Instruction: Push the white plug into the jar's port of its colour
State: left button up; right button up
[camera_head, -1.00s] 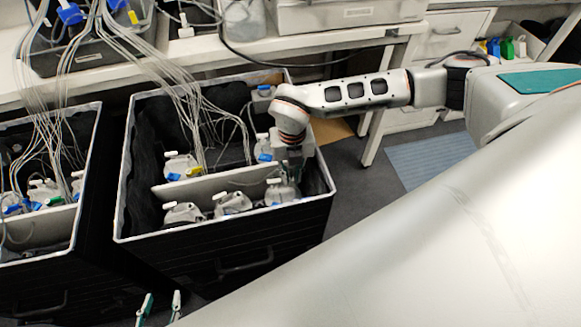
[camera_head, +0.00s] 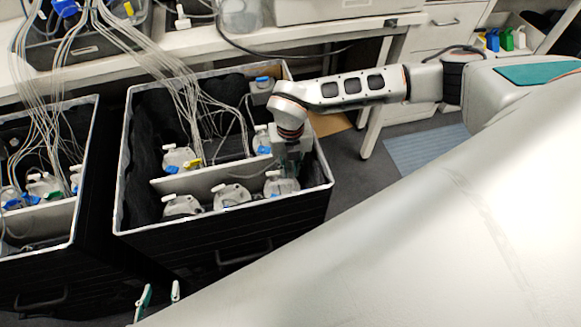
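Several pale jars with white tops stand in the open black bin (camera_head: 225,246). One jar (camera_head: 281,186) is at its front right, partly covered by my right gripper. Two more jars, a middle one (camera_head: 232,195) and a left one (camera_head: 182,206), share the front row. Behind the divider are a jar (camera_head: 180,160) with blue and yellow parts and another (camera_head: 262,140) with blue. My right gripper (camera_head: 287,168) points down at the front-right jar; its fingertips are unclear. I cannot make out the white plug or port colours. My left gripper (camera_head: 159,298) is open, its green-tipped fingers apart, before the bin.
A white divider (camera_head: 208,181) crosses the bin, and thin tubes hang into it from behind. A second bin (camera_head: 60,230) with jars stands at left. A white bench (camera_head: 205,40) runs behind. Coloured items (camera_head: 505,40) sit in a box at upper right.

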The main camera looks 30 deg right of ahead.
grip_shut()
jog(key=shift+r, duration=0.2)
jog(key=shift+r+p, duration=0.85)
jog(key=shift+p, duration=0.05)
jog(key=shift+r+p, duration=0.75)
jog(key=shift+r, duration=0.15)
notch_tip(320, 180, up, 4)
jog(key=p, duration=0.3)
jog(key=shift+r+p, duration=0.25)
jog(key=shift+p, duration=0.1)
